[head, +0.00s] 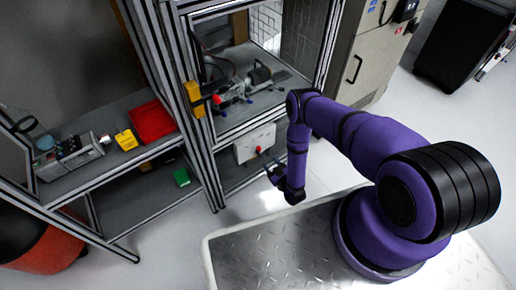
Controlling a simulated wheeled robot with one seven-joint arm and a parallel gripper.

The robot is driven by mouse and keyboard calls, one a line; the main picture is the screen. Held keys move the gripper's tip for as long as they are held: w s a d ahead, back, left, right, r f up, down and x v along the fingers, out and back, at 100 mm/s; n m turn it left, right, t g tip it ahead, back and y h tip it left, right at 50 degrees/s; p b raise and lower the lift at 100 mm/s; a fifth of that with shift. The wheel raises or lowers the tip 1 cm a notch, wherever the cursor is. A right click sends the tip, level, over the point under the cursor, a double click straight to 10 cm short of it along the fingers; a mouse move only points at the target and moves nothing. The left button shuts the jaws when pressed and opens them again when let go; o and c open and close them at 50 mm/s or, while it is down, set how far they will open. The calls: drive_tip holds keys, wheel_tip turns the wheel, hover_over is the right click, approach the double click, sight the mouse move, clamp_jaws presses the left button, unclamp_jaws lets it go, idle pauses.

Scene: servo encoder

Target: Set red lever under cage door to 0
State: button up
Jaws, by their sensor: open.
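A small red lever (259,149) shows on the front of a white box (246,146) under the cage opening. It is too small for me to tell its setting. My gripper (270,170) is open, just below and to the right of the lever in the head view. It looks apart from the lever, and nothing shows between its fingers. The fingers are small and dark, so their exact spacing is hard to see.
The metal-framed cage (213,150) holds a motor-like device (258,75) above the box. A yellow block (193,92) is on its post. A red tray (151,121) and a yellow item (126,140) lie on the left shelf. A grey cabinet (367,52) stands behind. Floor below the gripper is clear.

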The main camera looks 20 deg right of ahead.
sight(259, 149)
drive_tip(key=x, duration=1)
drive_tip(key=shift+w, duration=0.2)
drive_tip(key=shift+c, duration=0.4)
clamp_jaws()
